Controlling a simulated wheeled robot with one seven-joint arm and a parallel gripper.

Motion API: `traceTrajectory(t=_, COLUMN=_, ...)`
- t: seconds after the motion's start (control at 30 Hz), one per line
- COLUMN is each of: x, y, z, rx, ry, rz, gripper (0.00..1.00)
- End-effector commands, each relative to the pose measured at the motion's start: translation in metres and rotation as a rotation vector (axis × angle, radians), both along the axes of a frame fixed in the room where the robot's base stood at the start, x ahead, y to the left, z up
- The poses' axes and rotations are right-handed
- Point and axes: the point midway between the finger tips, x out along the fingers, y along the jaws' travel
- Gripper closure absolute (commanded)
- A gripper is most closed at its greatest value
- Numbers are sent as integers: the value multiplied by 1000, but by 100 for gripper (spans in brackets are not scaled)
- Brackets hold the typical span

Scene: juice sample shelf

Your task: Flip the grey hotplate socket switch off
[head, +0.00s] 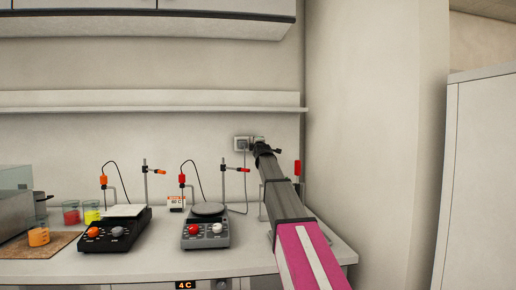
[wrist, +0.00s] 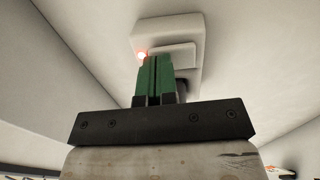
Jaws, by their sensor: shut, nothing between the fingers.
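The wall socket (head: 241,143) is a pale double plate on the back wall, above the right part of the bench. In the wrist view the socket plate (wrist: 170,31) fills the top middle, with a lit red lamp (wrist: 142,55) and a pale raised switch part (wrist: 185,50) near my fingertips. My gripper (head: 258,146) reaches up to the socket's right side. Its green fingers (wrist: 153,60) are shut and empty, at or just before the plate; contact cannot be told. They hide part of the switch. The grey hotplate (head: 206,227) stands on the bench, its cable rising towards the socket.
A black hotplate (head: 115,229) with a white top stands left of the grey one. Beakers with red, yellow and orange liquid stand at the far left. A stand with a red clamp (head: 297,168) is right of my arm. A shelf (head: 150,101) runs above the socket.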

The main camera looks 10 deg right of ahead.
Motion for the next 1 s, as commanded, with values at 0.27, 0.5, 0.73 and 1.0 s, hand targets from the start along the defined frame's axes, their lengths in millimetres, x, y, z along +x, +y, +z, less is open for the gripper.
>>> traceTrajectory(t=0.27, x=3, y=0, z=0, rx=0, ry=0, rz=0, gripper=100)
traceTrajectory(t=0.5, x=9, y=0, z=3, rx=0, ry=42, rz=0, gripper=100)
traceTrajectory(t=0.73, x=9, y=0, z=2, rx=0, ry=56, rz=0, gripper=100)
traceTrajectory(t=1.0, x=-3, y=3, z=4, rx=-1, ry=55, rz=0, gripper=100)
